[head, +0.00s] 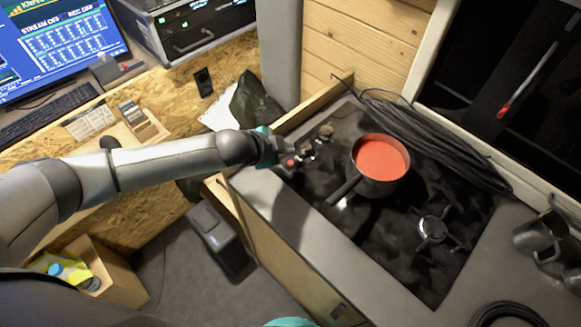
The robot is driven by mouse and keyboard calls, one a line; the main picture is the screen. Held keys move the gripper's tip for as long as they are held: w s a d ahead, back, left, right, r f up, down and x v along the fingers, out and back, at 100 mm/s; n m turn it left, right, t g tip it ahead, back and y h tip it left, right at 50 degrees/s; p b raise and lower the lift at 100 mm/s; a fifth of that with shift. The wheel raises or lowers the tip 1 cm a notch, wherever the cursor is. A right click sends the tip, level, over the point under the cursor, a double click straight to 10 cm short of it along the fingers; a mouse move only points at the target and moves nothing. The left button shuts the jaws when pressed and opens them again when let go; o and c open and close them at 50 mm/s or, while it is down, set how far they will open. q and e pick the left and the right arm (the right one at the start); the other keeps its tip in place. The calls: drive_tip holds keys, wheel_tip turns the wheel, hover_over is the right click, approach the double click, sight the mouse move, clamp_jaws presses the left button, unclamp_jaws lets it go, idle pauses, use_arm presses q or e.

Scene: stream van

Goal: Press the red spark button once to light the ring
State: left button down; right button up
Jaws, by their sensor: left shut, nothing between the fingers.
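The red spark button (291,162) sits at the left front corner of the black gas hob (310,185), beside several dark knobs (308,150). My left gripper (283,153) is shut and empty, right at the button's left side in the picture. I cannot tell whether its tips touch the button. A pot (369,187) with red-orange contents stands on the hob and hides the burner beneath it, so no flame shows there. Another burner (433,230) at the right is bare and shows no flame.
A coiled black cable (440,140) lies along the hob's back edge. Metal mugs (541,234) stand at the right. A wooden strip (312,104) borders the hob's left end. The worktop's front strip (300,235) is clear. A dark bin (218,240) stands on the floor.

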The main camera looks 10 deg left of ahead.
sight(291, 163)
use_arm(q)
wheel_tip(291, 163, down, 3)
drive_tip(key=shift+r+b, duration=0.1)
drive_tip(key=shift+b, duration=0.65)
use_arm(e)
wheel_tip(291, 163, down, 2)
drive_tip(key=shift+f, duration=0.1)
use_arm(q)
drive_tip(key=shift+f, duration=0.2)
idle(1.0)
drive_tip(key=shift+f, duration=0.35)
use_arm(e)
drive_tip(key=shift+f, duration=0.1)
use_arm(q)
drive_tip(key=shift+f+b, duration=0.35)
drive_tip(key=shift+f, duration=0.1)
use_arm(e)
drive_tip(key=shift+f, duration=0.25)
idle(0.5)
use_arm(q)
drive_tip(key=shift+r+p, duration=0.9)
drive_tip(key=shift+p, duration=0.15)
use_arm(e)
drive_tip(key=shift+r, duration=1.05)
